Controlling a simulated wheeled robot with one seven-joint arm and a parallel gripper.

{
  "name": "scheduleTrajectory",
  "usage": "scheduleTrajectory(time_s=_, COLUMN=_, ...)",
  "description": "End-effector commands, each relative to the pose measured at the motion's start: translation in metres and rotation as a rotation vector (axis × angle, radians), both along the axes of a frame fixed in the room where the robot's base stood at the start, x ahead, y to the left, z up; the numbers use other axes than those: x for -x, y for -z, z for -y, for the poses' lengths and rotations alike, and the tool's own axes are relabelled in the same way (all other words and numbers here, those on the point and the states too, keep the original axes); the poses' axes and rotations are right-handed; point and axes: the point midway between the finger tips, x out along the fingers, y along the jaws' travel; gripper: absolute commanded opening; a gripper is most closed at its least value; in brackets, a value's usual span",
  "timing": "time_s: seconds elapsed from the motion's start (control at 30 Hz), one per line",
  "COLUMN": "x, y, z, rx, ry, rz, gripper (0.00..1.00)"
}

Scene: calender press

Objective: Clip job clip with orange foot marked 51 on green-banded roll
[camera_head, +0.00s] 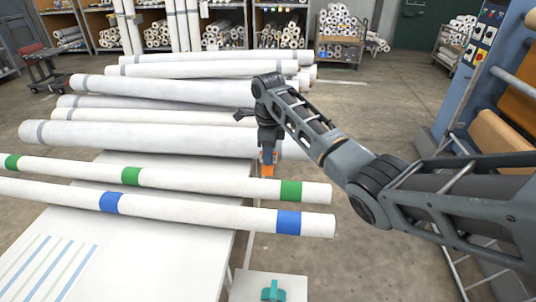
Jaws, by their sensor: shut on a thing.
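The green-banded roll (220,182) is a long white tube lying across the table, with several green bands. My gripper (268,158) hangs down just behind the right part of this roll, left of its right-end green band (291,191). It is shut on the job clip, of which a blue part and the orange foot (267,171) show below the fingers. The mark on the foot is too small to read. The clip appears above or behind the roll; I cannot tell whether it touches it.
A blue-banded roll (190,211) lies in front, on the white table (170,262). Plain grey-banded rolls (150,138) are heaped behind. A small white stand (245,286) with a teal clip (273,291) is at the bottom. A blue machine (455,110) stands at right.

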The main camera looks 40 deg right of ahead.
Motion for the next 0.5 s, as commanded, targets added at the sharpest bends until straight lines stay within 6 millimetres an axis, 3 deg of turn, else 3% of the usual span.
scheduleTrajectory(time_s=0.5, x=0.0, y=0.027, z=0.0, rx=0.0, ry=-0.002, rz=0.0, gripper=0.0)
